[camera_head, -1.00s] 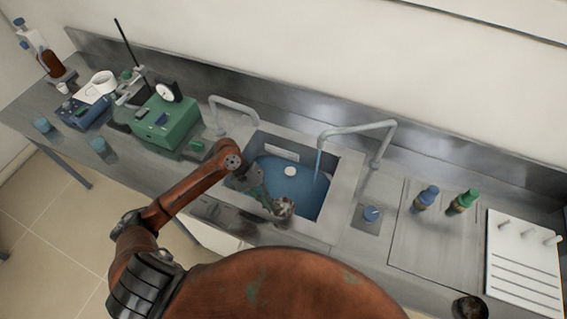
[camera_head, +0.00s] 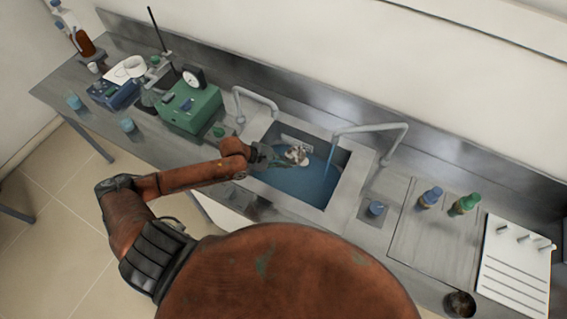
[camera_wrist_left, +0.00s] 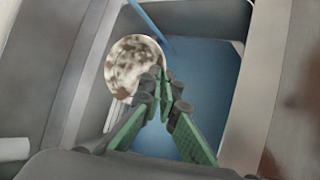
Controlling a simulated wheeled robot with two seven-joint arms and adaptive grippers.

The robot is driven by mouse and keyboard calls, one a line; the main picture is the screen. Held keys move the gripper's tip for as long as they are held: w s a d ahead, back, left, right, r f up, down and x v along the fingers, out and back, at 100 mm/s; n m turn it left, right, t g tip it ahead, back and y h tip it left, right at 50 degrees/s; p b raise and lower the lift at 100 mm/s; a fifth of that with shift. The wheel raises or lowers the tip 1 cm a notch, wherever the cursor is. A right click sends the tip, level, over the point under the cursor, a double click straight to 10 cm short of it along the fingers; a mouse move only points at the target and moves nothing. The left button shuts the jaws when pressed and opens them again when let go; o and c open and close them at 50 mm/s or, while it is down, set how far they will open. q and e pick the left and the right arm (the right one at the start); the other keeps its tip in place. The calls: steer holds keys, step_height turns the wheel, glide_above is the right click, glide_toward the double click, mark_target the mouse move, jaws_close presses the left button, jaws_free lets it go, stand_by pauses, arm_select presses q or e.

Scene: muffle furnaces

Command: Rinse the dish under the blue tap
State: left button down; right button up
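The dish (camera_head: 298,155) is round and white with brown stains. My left gripper (camera_head: 277,158) is shut on its edge and holds it over the sink (camera_head: 347,190). In the left wrist view the dish (camera_wrist_left: 133,66) is at the green fingertips (camera_wrist_left: 163,88), its stained face visible. The blue tap (camera_head: 372,128) is the right-hand one, with a blue knob (camera_head: 376,208) at its base. A blue stream (camera_head: 328,158) falls from it, just right of the dish in the head view. I cannot tell whether the stream touches the dish. My right gripper is out of view.
A second tap (camera_head: 258,97) stands left of the sink, with a green knob (camera_head: 219,132). A green device (camera_head: 191,107) stands further left. Two bottles (camera_head: 430,197) and a white pegged rack (camera_head: 515,265) are on the right. A dark round container (camera_head: 460,303) sits at the front right.

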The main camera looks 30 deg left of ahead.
arm_select(q)
steer(key=w+d+f+b, duration=0.1)
steer(key=w+d+b, duration=0.2)
steer(key=d, duration=0.7)
steer(key=shift+w+f, duration=0.35)
steer(key=shift+w, duration=0.9)
steer(key=shift+d, duration=0.15)
steer(key=shift+s+a+p, duration=0.2)
steer(key=shift+a+p, duration=0.25)
steer(key=shift+p, duration=0.35)
